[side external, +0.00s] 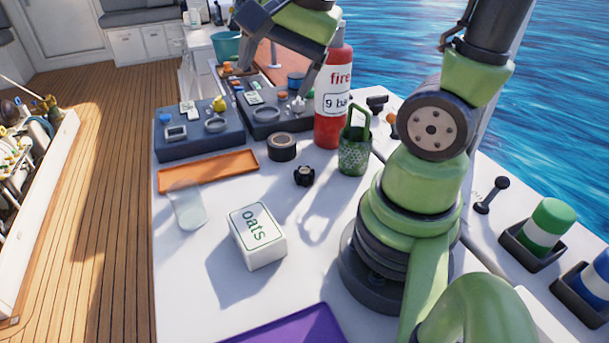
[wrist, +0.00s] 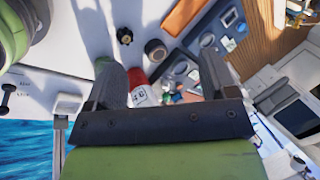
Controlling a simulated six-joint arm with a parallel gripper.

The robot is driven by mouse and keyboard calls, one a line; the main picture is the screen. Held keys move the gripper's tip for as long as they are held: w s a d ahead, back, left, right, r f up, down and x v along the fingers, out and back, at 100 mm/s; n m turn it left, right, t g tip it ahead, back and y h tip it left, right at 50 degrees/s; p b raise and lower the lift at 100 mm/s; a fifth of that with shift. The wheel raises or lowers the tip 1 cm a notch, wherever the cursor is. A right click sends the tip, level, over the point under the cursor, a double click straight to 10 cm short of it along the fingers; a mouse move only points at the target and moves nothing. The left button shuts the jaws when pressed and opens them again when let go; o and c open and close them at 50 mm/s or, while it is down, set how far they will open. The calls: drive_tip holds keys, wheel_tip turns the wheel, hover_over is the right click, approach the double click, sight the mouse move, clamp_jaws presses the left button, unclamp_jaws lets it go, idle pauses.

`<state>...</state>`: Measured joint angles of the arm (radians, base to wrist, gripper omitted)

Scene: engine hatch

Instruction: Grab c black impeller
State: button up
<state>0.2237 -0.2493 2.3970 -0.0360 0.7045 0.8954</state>
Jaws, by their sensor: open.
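The black impeller (side external: 304,176) is a small dark lobed piece on the white table, in front of the tape roll. It also shows near the top of the wrist view (wrist: 124,35), above and left of the gap between the fingers. My gripper (side external: 287,80) is high over the dark trays at the back, apart from the impeller. In the wrist view my gripper (wrist: 158,65) has its two fingers spread wide with nothing held between them.
An oats box (side external: 257,236), clear cup (side external: 187,207) and orange tray (side external: 207,172) lie left. Dark trays (side external: 200,142) hold small parts. Table around the impeller is bare.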

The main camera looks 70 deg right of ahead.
drive_tip(key=d+f+m+g, duration=0.1)
drive_tip(key=d+f+m, duration=0.2)
drive_tip(key=f+m, duration=0.2)
drive_tip(key=d+f+m+g, duration=0.2)
drive_tip(key=d+f+m, duration=0.2)
drive_tip(key=m, duration=0.3)
drive_tip(key=d+f+m+g, duration=0.1)
drive_tip(key=d+f+m, duration=0.2)
drive_tip(key=f+m, duration=0.4)
drive_tip(key=shift+w+d+g, duration=0.25)
drive_tip(key=shift+d+g, duration=0.05)
drive_tip(key=shift+d, duration=0.1)
hover_over(306, 170)
drive_tip(key=shift+m, duration=0.3)
wheel_tip(306, 170, down, 4)
drive_tip(key=shift+s+a+f, duration=0.1)
drive_tip(key=shift+f, duration=2.95)
drive_tip(key=c, duration=1)
